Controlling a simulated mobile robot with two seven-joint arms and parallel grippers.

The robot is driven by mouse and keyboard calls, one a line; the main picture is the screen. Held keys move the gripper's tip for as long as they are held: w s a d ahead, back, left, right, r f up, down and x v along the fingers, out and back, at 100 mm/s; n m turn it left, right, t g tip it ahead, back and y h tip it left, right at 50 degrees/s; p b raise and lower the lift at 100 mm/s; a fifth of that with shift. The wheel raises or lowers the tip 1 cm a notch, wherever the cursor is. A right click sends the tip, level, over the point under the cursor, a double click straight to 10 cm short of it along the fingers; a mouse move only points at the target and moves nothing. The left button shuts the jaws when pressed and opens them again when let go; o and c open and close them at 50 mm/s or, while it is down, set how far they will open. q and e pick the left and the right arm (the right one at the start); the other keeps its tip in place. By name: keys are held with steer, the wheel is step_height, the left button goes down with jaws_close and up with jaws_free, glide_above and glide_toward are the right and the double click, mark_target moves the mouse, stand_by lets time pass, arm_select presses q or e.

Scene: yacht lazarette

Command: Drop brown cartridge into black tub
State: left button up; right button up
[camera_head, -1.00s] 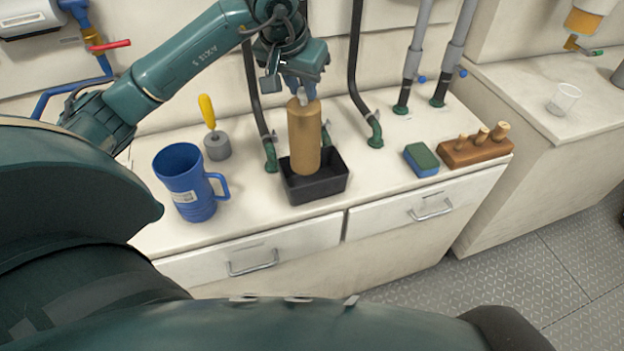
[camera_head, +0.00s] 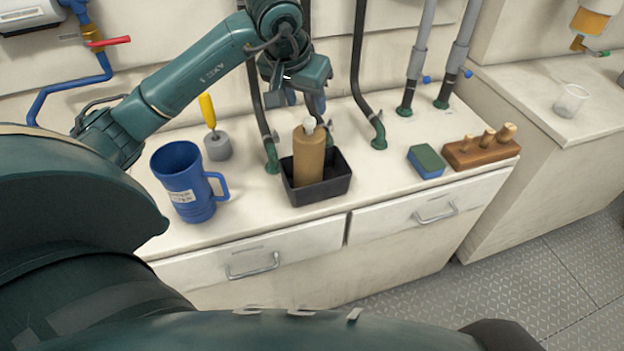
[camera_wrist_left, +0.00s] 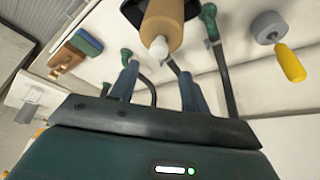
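The brown cartridge (camera_head: 309,154) stands nearly upright inside the black tub (camera_head: 320,191), its white nozzle at the top. In the left wrist view the cartridge (camera_wrist_left: 164,22) shows beyond the fingertips, with part of the black tub (camera_wrist_left: 133,10) around it. My left gripper (camera_head: 296,98) is just above and behind the cartridge, apart from it. Its two blue fingers (camera_wrist_left: 158,82) are spread wide in the left wrist view with nothing held between them. My right gripper is in neither view.
A blue mug (camera_head: 187,183) and a grey-based, yellow-handled tool (camera_head: 216,143) stand left of the tub. A blue-green sponge (camera_head: 426,161) and a wooden block with pegs (camera_head: 480,152) lie to the right. Hoses rise from green fittings behind the tub.

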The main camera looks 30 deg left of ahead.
arm_select(q)
steer(key=v, duration=1.3)
